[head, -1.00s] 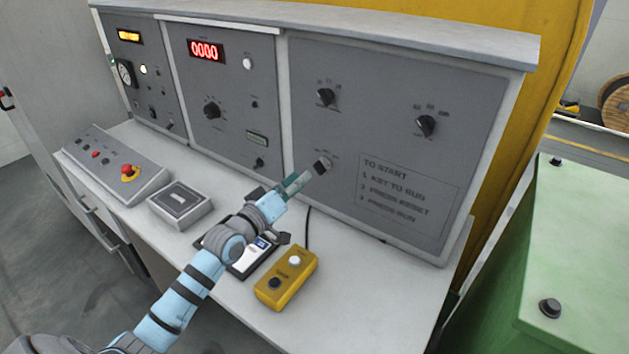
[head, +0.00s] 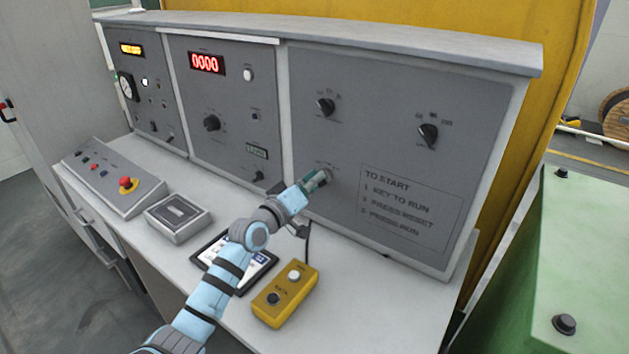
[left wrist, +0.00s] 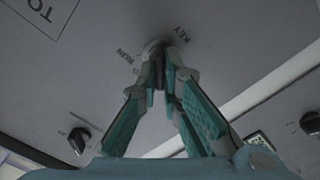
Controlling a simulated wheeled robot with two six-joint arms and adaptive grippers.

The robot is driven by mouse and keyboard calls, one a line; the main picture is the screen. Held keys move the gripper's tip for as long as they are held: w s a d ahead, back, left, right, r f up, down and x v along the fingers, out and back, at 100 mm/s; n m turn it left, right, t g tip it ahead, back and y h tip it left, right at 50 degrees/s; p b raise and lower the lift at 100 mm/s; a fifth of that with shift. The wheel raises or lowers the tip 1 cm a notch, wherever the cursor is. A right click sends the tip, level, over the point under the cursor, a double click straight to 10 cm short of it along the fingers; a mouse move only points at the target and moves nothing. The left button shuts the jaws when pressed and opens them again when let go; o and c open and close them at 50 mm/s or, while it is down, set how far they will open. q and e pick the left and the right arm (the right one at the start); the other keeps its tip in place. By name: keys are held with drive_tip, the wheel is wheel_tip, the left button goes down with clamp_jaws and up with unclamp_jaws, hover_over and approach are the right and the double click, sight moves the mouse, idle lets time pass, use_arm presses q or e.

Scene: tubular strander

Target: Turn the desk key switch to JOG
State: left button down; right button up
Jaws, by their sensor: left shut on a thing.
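The key switch (left wrist: 155,48) is on the lower left of the right-hand grey panel, with KEY and RUN lettering beside it in the left wrist view. My left gripper (left wrist: 160,75) reaches the panel there, its teal fingers closed on the switch's key. In the head view the left gripper (head: 318,181) covers most of the switch, so the key's angle and the JOG mark cannot be read. My right gripper is not in view.
Two black selector knobs (head: 326,107) (head: 428,134) sit higher on the same panel. A yellow pendant box (head: 285,295), a tablet (head: 258,272) and a grey box (head: 178,217) lie on the desk. A red emergency button (head: 126,182) is at left.

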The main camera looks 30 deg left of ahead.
use_arm(q)
drive_tip(key=shift+f+m, duration=0.1)
drive_tip(key=shift+m, duration=0.3)
drive_tip(key=m+b, duration=0.2)
drive_tip(key=m, duration=0.1)
drive_tip(key=shift+d+m, duration=0.1)
drive_tip(key=shift+m, duration=0.2)
drive_tip(key=shift+d+m+b, duration=0.15)
drive_tip(key=shift+m+b, duration=0.95)
drive_tip(key=shift+m, duration=1.1)
drive_tip(key=c, duration=1.8)
unclamp_jaws()
drive_tip(key=shift+o, duration=0.2)
drive_tip(key=shift+s, duration=0.1)
drive_tip(key=s+a, duration=0.1)
drive_tip(key=s, duration=1)
drive_tip(key=shift+s+a, duration=0.3)
drive_tip(key=shift+s, duration=0.1)
